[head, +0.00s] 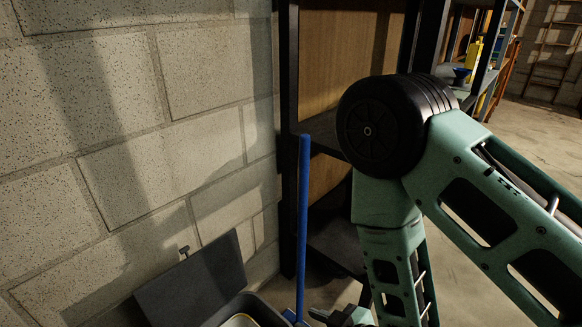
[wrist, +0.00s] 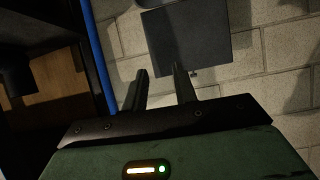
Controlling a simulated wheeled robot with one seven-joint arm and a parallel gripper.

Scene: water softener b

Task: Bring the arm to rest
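My gripper shows in the wrist view (wrist: 161,70) with its two dark fingers apart and nothing visible between them. In the head view my green arm folds down on the right, and only a small part of its lower end shows at the bottom edge. A dark square lid (head: 193,281) stands tilted up near the block wall. The lid also shows beyond the fingertips in the wrist view (wrist: 195,42). Below it is the top of a dark bin (head: 236,307), with a pale curved rim inside. The rest of the bin is cut off.
A blue pole (head: 304,200) stands upright close to my arm, and it shows left of the fingers in the wrist view (wrist: 97,58). A dark-framed shelf (head: 288,120) is behind it. The block wall (head: 130,120) fills the left. Open floor (head: 520,140) lies at the right.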

